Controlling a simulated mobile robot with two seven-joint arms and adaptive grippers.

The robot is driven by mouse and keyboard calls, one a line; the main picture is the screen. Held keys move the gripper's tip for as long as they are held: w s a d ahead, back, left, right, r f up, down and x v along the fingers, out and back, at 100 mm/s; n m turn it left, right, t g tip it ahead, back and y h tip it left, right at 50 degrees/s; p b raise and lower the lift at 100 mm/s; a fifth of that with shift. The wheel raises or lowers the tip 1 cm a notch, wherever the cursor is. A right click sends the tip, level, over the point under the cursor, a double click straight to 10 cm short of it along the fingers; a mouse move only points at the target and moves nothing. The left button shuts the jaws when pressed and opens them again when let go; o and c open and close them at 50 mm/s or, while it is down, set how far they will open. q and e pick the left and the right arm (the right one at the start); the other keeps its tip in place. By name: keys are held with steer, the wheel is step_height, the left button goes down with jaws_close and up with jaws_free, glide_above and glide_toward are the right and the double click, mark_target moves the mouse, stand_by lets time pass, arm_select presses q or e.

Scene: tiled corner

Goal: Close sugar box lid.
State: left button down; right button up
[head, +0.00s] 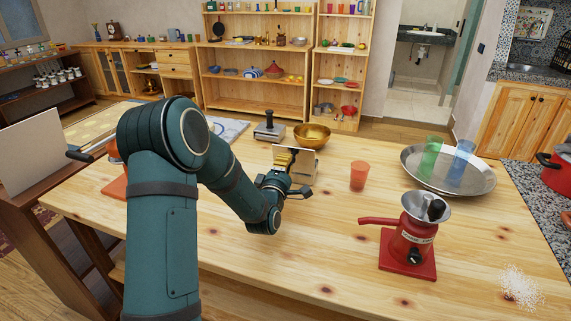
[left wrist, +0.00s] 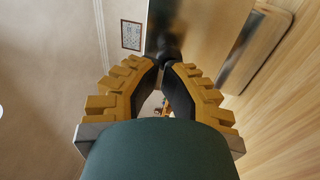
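The sugar box (head: 308,172) appears to be the small pale wooden box near the middle of the table. A flat panel, apparently its raised lid, stands tilted up there; my gripper partly hides it. In the left wrist view a brown wooden panel (left wrist: 212,35) lies just beyond the fingertips. My left gripper (head: 287,174) is at the near side of the box. In the left wrist view its yellow-backed fingers (left wrist: 164,66) come together at the tips, by a dark rounded part. I cannot tell whether they touch it. My right gripper is not in view.
A golden bowl (head: 312,136) and a dark-topped block (head: 269,131) stand behind the box. An orange cup (head: 358,176), a red coffee grinder (head: 408,246) and a metal tray (head: 474,183) with green and blue glasses are to the right. The front middle of the table is clear.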

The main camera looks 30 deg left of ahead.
arm_select(q)
steer(key=shift+r, duration=0.15)
steer(key=shift+w+r+g+p, duration=0.15)
steer(key=shift+w+g+p, duration=0.05)
steer(key=shift+g+p, duration=0.4)
